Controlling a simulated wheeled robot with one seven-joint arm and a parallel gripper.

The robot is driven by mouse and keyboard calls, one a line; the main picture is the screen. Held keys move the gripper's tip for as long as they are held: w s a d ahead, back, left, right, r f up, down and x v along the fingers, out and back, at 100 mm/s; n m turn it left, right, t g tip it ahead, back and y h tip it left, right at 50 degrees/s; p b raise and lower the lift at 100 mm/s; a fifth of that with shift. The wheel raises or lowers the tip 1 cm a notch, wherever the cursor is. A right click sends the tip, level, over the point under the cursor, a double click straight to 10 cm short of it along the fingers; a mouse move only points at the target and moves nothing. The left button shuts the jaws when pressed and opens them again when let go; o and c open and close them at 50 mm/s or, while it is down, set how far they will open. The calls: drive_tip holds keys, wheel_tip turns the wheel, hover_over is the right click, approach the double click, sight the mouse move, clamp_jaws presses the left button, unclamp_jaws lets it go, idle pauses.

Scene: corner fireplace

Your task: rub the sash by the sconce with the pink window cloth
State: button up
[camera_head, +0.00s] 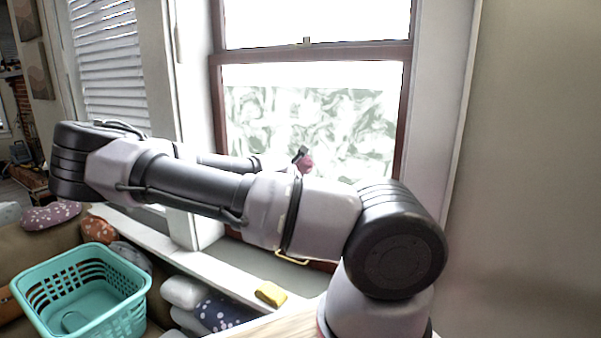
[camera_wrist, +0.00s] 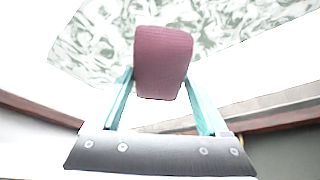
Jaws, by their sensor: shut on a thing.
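My gripper (camera_head: 301,156) is shut on the pink window cloth (camera_wrist: 163,62), which looks like a folded pad between its teal fingers in the wrist view. In the head view a small part of the cloth (camera_head: 307,165) shows in front of the window. The sash (camera_head: 310,57) has a dark red-brown frame, and its lower pane carries grey-green swirling smears (camera_head: 305,115) below a clear band at the top. The smears also show behind the cloth in the wrist view. I cannot tell whether the cloth touches the glass. My arm hides the lower sash. No sconce shows.
A yellow block (camera_head: 271,293) lies near the sill, below my arm. A teal basket (camera_head: 135,283) and several cushions (camera_head: 220,312) are at the lower left. A shuttered window (camera_head: 105,60) is at the left. A bare wall (camera_head: 540,150) fills the right.

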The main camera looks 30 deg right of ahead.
drive_tip(key=w+a, duration=0.5)
drive_tip(key=w, duration=0.3)
drive_tip(key=shift+w+a, duration=0.3)
drive_tip(key=shift+a, duration=0.05)
idle(0.6)
drive_tip(key=shift+s+a, duration=0.55)
drive_tip(key=shift+a, duration=0.25)
drive_tip(key=shift+s+a, duration=0.6)
drive_tip(key=shift+a, duration=0.25)
drive_tip(key=shift+s+a, duration=0.55)
drive_tip(key=shift+a, duration=0.25)
drive_tip(key=shift+s+a, duration=0.4)
drive_tip(key=shift+a, duration=0.25)
drive_tip(key=shift+s+a, duration=0.4)
drive_tip(key=shift+a, duration=0.2)
